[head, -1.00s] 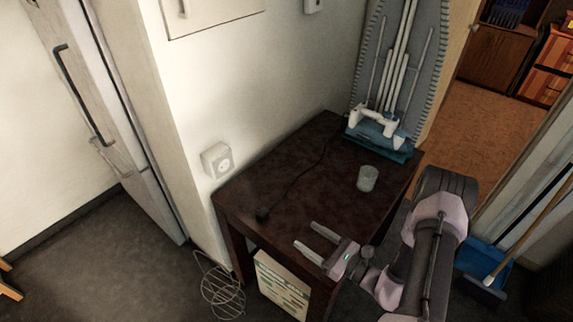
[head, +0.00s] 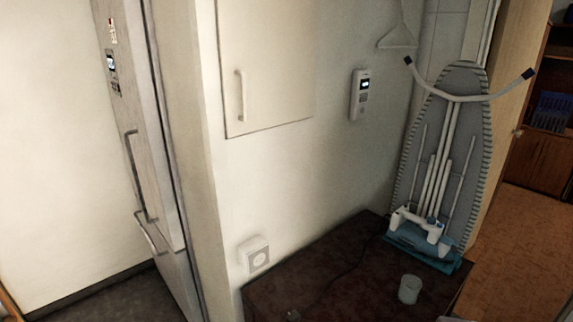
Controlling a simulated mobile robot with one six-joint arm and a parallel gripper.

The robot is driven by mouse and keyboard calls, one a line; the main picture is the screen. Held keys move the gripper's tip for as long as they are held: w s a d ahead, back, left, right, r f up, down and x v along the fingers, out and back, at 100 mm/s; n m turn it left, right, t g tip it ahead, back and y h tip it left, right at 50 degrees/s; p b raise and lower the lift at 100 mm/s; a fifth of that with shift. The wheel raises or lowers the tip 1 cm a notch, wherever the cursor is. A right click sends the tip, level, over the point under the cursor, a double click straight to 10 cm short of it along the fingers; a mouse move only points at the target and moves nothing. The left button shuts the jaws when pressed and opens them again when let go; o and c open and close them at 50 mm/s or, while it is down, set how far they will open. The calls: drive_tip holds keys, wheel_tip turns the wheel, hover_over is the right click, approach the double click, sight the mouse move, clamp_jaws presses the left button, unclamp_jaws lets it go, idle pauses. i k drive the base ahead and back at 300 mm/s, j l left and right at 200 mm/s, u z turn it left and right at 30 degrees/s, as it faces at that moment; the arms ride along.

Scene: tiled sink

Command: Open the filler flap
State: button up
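I cannot make out a filler flap for certain. A blue object (head: 425,250) lies at the back of the dark table, below the ironing board, with white parts (head: 421,225) above it; it may be an iron, but it is too small to tell. A dark cord (head: 335,282) runs across the table towards it. A closed white panel (head: 270,65) with a vertical handle (head: 240,95) is on the wall above the table. My gripper is out of the picture.
A clear cup (head: 410,289) stands on the dark table (head: 345,295). An ironing board (head: 447,150) leans upright behind it. A socket (head: 254,254) and a handset-like device (head: 359,95) are on the wall. A tall cabinet door (head: 150,160) is at left.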

sight(445, 239)
drive_tip(key=i+l+u, duration=0.1)
drive_tip(key=l, duration=0.4)
drive_tip(key=i+l+u, duration=0.15)
drive_tip(key=l, duration=0.4)
drive_tip(key=i+l+u, duration=0.1)
drive_tip(key=l, duration=0.45)
drive_tip(key=i+l+u, duration=0.1)
drive_tip(key=l, duration=0.45)
